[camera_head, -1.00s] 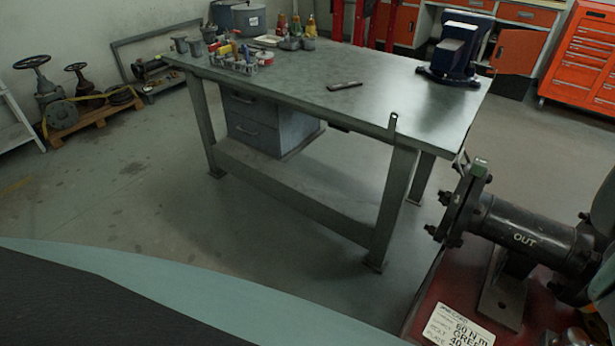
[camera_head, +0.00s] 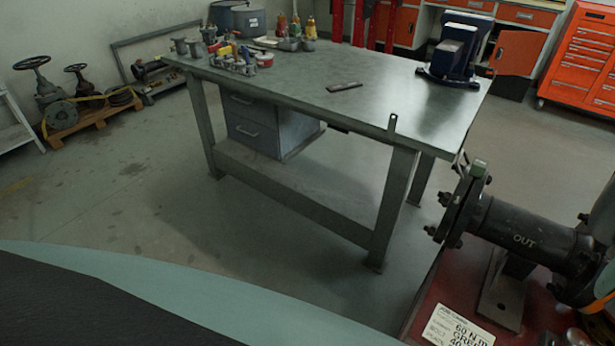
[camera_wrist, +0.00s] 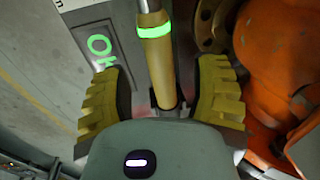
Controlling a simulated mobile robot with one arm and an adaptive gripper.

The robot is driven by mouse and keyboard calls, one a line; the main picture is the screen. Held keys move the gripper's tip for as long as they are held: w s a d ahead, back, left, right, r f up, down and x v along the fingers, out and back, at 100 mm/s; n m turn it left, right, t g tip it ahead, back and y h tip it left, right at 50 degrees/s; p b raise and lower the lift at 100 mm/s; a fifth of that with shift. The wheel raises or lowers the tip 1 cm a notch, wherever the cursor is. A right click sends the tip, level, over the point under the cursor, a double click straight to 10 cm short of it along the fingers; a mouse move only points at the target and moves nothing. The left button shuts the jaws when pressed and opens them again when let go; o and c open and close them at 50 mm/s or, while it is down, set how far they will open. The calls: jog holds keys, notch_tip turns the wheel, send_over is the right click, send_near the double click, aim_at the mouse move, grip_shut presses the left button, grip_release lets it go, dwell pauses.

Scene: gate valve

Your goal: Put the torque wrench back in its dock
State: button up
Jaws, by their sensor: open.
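The torque wrench (camera_wrist: 155,62) shows in the wrist view as a yellow handle with a glowing green ring and a metal shaft above it. My gripper (camera_wrist: 162,85) is open, with one yellow ribbed finger on each side of the handle. Dark gaps show between the handle and both fingers. A dark grey panel with a lit green "OK" (camera_wrist: 103,43) is left of the shaft. I cannot tell whether it belongs to the dock. The wrench's head is out of the picture. In the head view neither the wrench nor my gripper shows.
A large orange body (camera_wrist: 275,60) is close to the right finger. Open floor lies left.

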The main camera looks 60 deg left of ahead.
notch_tip(320, 180, up, 8)
jog(key=shift+s+f, duration=0.2)
jog(key=shift+s, duration=0.2)
dwell(0.6)
